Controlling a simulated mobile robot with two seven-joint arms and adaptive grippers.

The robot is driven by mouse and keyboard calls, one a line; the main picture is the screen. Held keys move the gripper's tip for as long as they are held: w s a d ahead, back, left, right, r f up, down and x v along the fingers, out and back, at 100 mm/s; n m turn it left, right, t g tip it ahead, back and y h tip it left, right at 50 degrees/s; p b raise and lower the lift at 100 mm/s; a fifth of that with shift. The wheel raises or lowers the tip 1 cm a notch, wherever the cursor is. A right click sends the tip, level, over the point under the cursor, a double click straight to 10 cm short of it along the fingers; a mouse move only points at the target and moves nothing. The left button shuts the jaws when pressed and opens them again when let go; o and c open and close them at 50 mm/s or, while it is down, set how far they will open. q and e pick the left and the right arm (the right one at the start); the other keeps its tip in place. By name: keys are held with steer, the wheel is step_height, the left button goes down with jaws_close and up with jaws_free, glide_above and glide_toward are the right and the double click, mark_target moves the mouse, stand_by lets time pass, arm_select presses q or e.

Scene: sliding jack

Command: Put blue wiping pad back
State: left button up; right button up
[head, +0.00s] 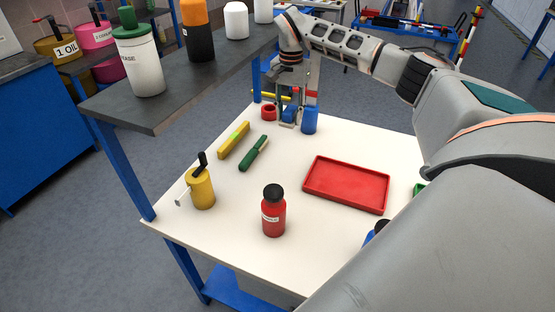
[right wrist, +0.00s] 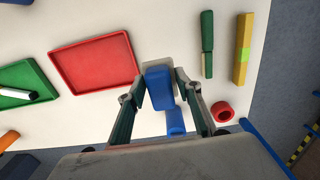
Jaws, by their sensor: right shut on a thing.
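My right gripper (head: 290,122) is low over the far part of the white table. In the right wrist view the right gripper (right wrist: 160,86) has its fingers on both sides of a blue wiping pad (right wrist: 158,80), shut on it. The pad looks like a rounded blue block; in the head view a blue upright shape (head: 309,119) beside the fingers appears to be it. A second, smaller blue thing (right wrist: 175,121) shows just behind the pad; I cannot tell what it is. My left gripper is not in view.
The white table (head: 240,185) holds a red tray (head: 347,207), a red ring (head: 268,112), green (head: 254,153) and yellow (head: 234,140) bars, a yellow oil can (head: 202,189) and a red bottle (head: 273,215). A raised grey shelf (head: 190,92) runs along the left. The table's middle is clear.

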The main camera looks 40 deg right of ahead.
steer(key=shift+w+f, duration=0.2)
steer(key=shift+f, duration=0.1)
step_height(320, 180, down, 5)
steer(key=s, duration=0.1)
glide_above(288, 169)
step_height(288, 169, down, 9)
steer(key=shift+a+r, duration=0.1)
steer(key=shift+f, duration=0.55)
step_height(288, 169, down, 4)
steer(key=shift+f, duration=0.15)
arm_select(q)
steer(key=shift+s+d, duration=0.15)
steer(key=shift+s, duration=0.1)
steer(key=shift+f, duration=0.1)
arm_select(e)
steer(key=o, duration=0.7)
steer(key=shift+f+b, duration=0.1)
steer(key=shift+b, duration=0.2)
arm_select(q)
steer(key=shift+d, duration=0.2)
arm_select(e)
steer(key=o, duration=0.4)
